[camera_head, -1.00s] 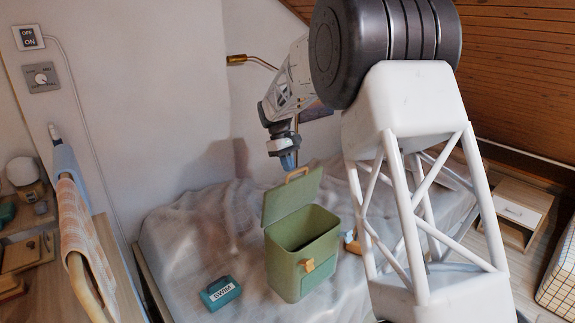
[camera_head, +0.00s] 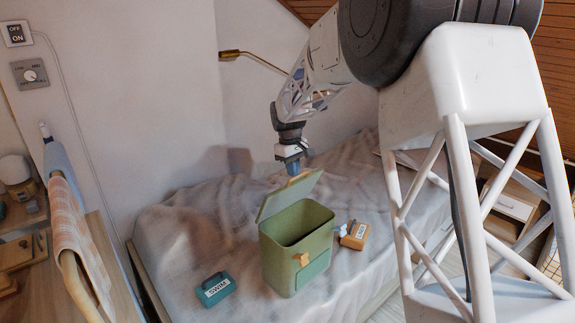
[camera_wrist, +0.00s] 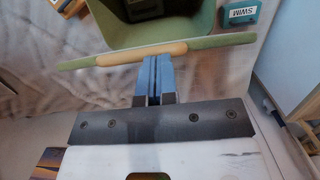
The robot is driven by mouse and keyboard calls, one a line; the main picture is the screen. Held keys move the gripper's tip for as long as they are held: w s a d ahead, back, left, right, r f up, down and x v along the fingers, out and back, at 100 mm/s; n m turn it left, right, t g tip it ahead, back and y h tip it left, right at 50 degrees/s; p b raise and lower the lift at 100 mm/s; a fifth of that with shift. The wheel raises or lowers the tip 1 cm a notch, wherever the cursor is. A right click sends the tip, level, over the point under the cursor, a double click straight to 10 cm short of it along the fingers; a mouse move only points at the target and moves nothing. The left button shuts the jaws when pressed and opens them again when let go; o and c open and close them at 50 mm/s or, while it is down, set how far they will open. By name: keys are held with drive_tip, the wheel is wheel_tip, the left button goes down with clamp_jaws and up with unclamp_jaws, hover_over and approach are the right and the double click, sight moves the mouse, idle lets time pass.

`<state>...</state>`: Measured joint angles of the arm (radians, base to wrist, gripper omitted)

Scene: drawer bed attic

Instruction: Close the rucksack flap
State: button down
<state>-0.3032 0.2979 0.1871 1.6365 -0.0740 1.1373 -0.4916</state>
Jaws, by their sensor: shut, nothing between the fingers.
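The green rucksack (camera_head: 285,262) stands upright on the bed, its top open and dark inside. Its flap (camera_head: 285,198) stands raised and slanted at the back of the opening, with a tan grip (camera_head: 300,176) on its upper edge. A tan buckle (camera_head: 302,259) sits on the front. My gripper (camera_head: 308,166) is shut and empty, behind the flap's upper edge. In the wrist view the flap (camera_wrist: 215,42) is nearly edge-on, and the shut fingertips (camera_wrist: 154,60) are at the tan grip; contact is unclear. A dark item (camera_wrist: 143,8) shows inside the rucksack.
A teal box marked SWIM (camera_head: 215,289) lies left of the rucksack, and an orange labelled box (camera_head: 354,235) lies to its right. A brass wall lamp (camera_head: 229,55) is above.

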drive_tip(key=s+d+f+t+y, duration=0.2)
drive_tip(key=s+d+f, duration=0.2)
drive_tip(key=f, duration=0.5)
drive_tip(key=s+d+f+t+y, duration=0.2)
drive_tip(key=s+d+f, duration=0.3)
drive_tip(key=f, duration=0.5)
drive_tip(key=shift+s+d+f+y, duration=0.15)
drive_tip(key=shift+s+d+y, duration=0.15)
drive_tip(key=shift+d+y, duration=0.35)
drive_tip(key=shift+d, duration=0.15)
idle(0.4)
drive_tip(key=s+d+r, duration=0.6)
drive_tip(key=r, duration=0.3)
drive_tip(key=shift+d+r, duration=0.3)
drive_tip(key=shift+d, duration=0.05)
idle(0.4)
